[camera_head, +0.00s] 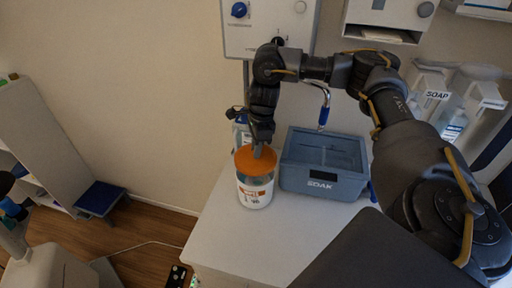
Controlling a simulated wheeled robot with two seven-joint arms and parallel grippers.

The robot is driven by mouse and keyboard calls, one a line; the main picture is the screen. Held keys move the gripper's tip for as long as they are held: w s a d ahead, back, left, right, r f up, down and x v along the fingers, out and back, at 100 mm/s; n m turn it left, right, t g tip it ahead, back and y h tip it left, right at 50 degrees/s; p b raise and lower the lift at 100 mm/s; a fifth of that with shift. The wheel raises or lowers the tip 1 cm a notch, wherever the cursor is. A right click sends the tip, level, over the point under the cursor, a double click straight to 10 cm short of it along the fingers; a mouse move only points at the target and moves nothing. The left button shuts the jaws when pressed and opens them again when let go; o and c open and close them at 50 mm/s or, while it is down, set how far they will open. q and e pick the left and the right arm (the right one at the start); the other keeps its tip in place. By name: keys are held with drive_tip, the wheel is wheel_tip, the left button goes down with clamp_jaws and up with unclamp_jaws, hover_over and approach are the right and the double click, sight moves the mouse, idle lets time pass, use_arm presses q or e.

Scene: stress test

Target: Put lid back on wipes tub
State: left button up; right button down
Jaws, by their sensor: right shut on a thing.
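The wipes tub (255,194) is a white and clear round container with an orange and dark label. It stands upright near the left edge of the white counter. The orange lid (243,160) is at the top of the tub, over its opening. I cannot tell whether it is fully seated or slightly above the rim. My right gripper (258,152) reaches down from above and is shut on the lid. Its fingertips partly cover the lid. My left gripper is not in view.
A blue-grey bin marked SOAK (322,182) stands just right of the tub. A blue-tipped tap (324,112) hangs above it. A bottle (241,134) stands behind the tub. The white counter (232,237) is clear in front. Soap dispensers (455,125) are on the right wall.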

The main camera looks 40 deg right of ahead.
sight(256, 161)
drive_tip(key=shift+f+b, duration=2.25)
drive_tip(key=shift+b, duration=0.1)
drive_tip(key=shift+f+b, duration=0.35)
drive_tip(key=shift+f, duration=0.45)
drive_tip(key=shift+r+p, duration=0.1)
drive_tip(key=shift+p, duration=0.4)
drive_tip(key=shift+f, duration=0.2)
idle(0.5)
drive_tip(key=c, duration=0.7)
unclamp_jaws()
